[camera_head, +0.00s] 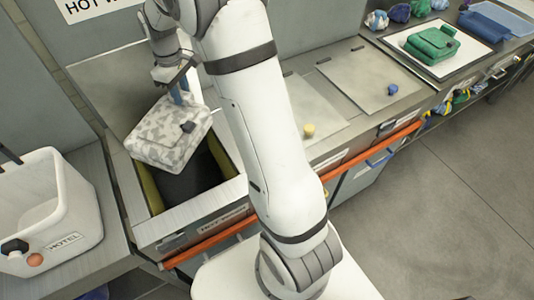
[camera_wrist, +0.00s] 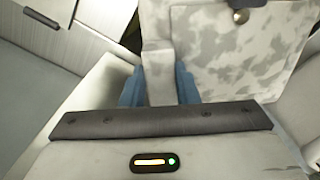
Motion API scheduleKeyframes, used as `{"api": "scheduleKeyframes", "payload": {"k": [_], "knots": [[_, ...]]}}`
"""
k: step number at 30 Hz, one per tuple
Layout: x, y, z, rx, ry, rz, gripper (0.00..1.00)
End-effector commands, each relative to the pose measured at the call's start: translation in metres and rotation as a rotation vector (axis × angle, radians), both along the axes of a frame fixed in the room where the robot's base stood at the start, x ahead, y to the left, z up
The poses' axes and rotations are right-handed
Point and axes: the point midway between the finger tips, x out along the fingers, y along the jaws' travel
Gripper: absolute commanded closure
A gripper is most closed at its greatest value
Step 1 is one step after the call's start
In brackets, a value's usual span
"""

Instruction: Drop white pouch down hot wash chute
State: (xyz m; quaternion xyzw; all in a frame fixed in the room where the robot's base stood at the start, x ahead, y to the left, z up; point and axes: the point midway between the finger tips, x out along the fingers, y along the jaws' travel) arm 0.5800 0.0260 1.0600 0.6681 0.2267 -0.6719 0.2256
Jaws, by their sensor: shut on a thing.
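The white pouch (camera_head: 172,133) has grey camouflage patches and a dark clasp on its flap. My gripper (camera_head: 181,95) is shut on it at its upper edge and holds it tilted over the open hot wash chute (camera_head: 205,202). The chute is a metal-rimmed opening with yellowish inner walls and a dark inside, partly hidden by the pouch. In the wrist view, the blue fingertips (camera_wrist: 159,86) close on a strip of the pouch, and its patterned body (camera_wrist: 235,50) fills the upper right.
A white bin labelled HOTEL (camera_head: 45,215) stands at the left. Two closed lids, one with a yellow knob (camera_head: 309,130) and one with a blue knob (camera_head: 393,89), lie right of the chute. A green bag (camera_head: 432,44) sits on a white mat further right.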

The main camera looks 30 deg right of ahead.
Motion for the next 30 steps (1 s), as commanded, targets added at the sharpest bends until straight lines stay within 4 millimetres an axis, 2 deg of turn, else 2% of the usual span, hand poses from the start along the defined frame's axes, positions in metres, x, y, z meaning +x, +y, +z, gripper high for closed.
{"api": "scheduleKeyframes", "payload": {"k": [5, 18, 28, 29, 30], "knots": [[0.001, 0.005, -0.010, 0.000, -0.005, 0.009, 1.00], [0.000, 0.011, -0.057, 0.000, -0.004, 0.022, 1.00], [0.000, 0.012, -0.059, 0.000, -0.004, 0.023, 1.00], [0.000, 0.012, -0.058, 0.000, -0.004, 0.023, 0.70], [0.000, 0.012, -0.058, 0.000, -0.004, 0.023, 0.67]]}}
